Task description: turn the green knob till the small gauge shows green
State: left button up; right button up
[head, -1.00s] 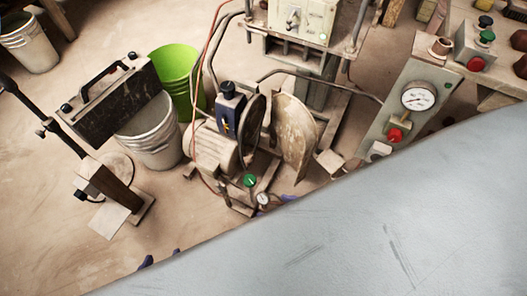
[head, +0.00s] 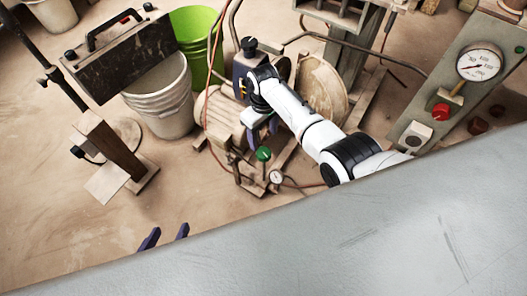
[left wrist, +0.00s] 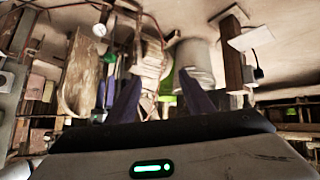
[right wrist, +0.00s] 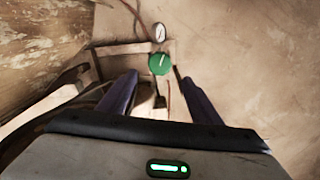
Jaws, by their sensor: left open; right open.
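The green knob (head: 263,153) stands on a low pipe fitting beside the motor in the head view. The small gauge (head: 277,177) is next to it, with a white face too small to read. In the right wrist view the knob (right wrist: 159,63) shows a pale pointer line and lies just beyond my right gripper (right wrist: 158,80), between its open, empty fingers. The gauge (right wrist: 159,32) is above it there. In the head view my right gripper (head: 258,124) is above the knob, apart from it. My left gripper (head: 165,237) is open and empty at the panel's edge.
A motor (head: 212,112) with a round disc stands behind the knob. A large gauge (head: 480,62) and red knob (head: 440,111) are on the right post. A white bucket (head: 166,103), green bucket (head: 196,30) and stand (head: 112,150) are left. A grey surface (head: 330,235) fills the front.

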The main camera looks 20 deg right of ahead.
aim_at(264, 152)
notch_tip(264, 152, down, 8)
jog(key=b, duration=0.5)
jog(key=shift+f+b, duration=0.35)
jog(key=shift+f, duration=0.3)
pick_arm(q)
jog(key=shift+m+g+h, duration=0.5)
jog(key=shift+m+g, duration=0.1)
jog(key=shift+g, duration=0.3)
jog(key=d+f, duration=0.1)
jog(key=f, duration=0.1)
jog(key=w+d+f, duration=0.1)
jog(key=d, duration=0.1)
jog(key=shift+w+f, duration=0.15)
jog(key=shift+f, duration=0.2)
pick_arm(e)
jog(key=shift+c, duration=0.3)
jog(key=c, duration=1)
